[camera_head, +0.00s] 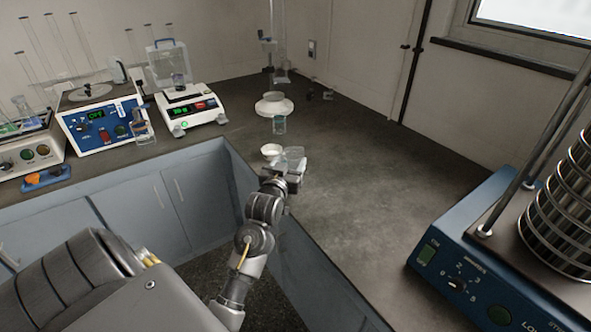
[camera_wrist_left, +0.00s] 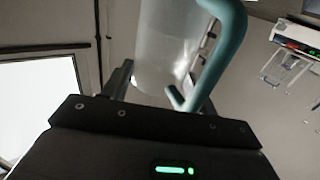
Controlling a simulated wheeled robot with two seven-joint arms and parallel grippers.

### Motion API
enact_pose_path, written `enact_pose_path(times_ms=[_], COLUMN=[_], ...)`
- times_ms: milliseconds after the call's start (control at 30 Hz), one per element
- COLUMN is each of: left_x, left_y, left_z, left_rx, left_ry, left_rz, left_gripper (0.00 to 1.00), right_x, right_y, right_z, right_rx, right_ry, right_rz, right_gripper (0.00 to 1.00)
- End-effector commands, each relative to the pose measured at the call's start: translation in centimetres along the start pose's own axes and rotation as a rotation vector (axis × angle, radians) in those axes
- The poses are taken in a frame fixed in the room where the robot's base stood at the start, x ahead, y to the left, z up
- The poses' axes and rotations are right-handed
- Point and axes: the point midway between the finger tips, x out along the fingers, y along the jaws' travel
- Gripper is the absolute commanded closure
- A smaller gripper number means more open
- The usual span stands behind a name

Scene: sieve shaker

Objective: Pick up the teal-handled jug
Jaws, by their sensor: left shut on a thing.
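The teal-handled jug (camera_wrist_left: 168,50) has a clear, whitish body and a curved teal handle (camera_wrist_left: 230,45) on its right side in the left wrist view. My left gripper (camera_wrist_left: 155,85) is shut on the jug, with its dark fingers around the lower body. In the head view the left gripper (camera_head: 290,172) is over the counter's inner edge, and the clear jug (camera_head: 294,154) shows just beyond it, small and partly hidden. I cannot tell whether the jug touches the counter. My right gripper is not in view.
A balance (camera_head: 190,108) and a blue-fronted instrument (camera_head: 103,125) stand at the back left. A sieve shaker (camera_head: 475,265) stands at right. The counter between is clear.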

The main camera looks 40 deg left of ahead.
Motion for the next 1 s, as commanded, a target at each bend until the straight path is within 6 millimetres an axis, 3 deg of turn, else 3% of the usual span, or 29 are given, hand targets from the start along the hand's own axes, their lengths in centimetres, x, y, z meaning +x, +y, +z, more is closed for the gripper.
enact_pose_path(times_ms=[267, 600, 1000], left_x=[-2.2, -5.5, -8.1], left_y=[-1.7, -4.2, -6.2], left_z=[-3.4, -5.1, -6.6], left_rx=[0.002, 0.004, 0.004], left_ry=[0.006, 0.003, 0.002], left_rz=[-0.001, 0.000, 0.000], left_gripper=[0.72, 0.72, 0.72], right_x=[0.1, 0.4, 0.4], right_y=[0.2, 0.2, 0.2], right_z=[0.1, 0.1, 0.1], right_rx=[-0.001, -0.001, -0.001], right_ry=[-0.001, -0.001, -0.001], right_rz=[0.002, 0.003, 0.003], right_gripper=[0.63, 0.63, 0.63])
